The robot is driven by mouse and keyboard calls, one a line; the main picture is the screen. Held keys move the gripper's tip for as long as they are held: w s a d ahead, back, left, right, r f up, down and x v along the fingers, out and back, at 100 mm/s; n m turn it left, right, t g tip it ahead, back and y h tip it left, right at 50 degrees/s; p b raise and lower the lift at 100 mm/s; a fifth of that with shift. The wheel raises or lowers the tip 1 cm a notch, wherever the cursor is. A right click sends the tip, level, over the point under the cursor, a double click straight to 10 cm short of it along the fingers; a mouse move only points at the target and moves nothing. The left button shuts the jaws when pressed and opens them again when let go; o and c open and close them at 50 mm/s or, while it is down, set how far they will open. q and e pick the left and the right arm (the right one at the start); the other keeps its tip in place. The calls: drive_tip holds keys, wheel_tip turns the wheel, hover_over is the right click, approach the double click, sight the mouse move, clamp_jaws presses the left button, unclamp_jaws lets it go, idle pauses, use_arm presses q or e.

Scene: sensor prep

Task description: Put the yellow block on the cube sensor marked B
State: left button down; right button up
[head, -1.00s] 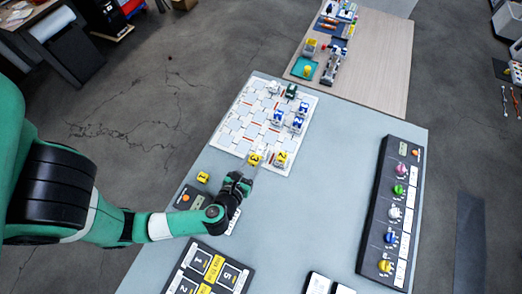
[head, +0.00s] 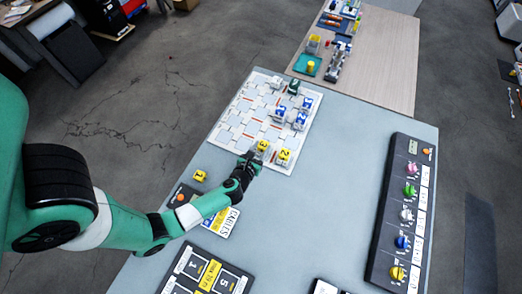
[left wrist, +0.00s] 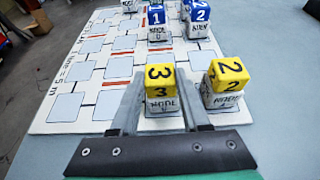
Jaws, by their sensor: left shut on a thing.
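A yellow block marked 3 (head: 263,146) is between the fingers of my left gripper (head: 251,160), which is shut on it. In the left wrist view the same block (left wrist: 160,77) sits directly over a white cube sensor (left wrist: 162,107); I cannot tell whether it rests on it or is held just above. My left gripper's fingers (left wrist: 160,95) flank the block from both sides. No letter B is readable. A second yellow block, marked 2 (left wrist: 229,74), is on another white cube (left wrist: 222,98) just to the right. My right gripper is not in view.
The white patterned board (head: 231,119) lies under the cubes. Blue-topped cubes (head: 301,117) and a green one (head: 293,87) stand farther back. A yellow block marked 1 (head: 200,176) is by the board's near left. A knob panel (head: 380,243) lies right; the mid-table is clear.

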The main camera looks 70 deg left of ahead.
use_arm(q)
drive_tip(key=shift+r, duration=0.1)
drive_tip(key=shift+w, duration=0.1)
drive_tip(key=shift+c, duration=1.9)
unclamp_jaws()
drive_tip(key=shift+d+r, duration=0.1)
drive_tip(key=shift+r, duration=0.05)
drive_tip(key=p+v, duration=0.2)
drive_tip(key=v, duration=1)
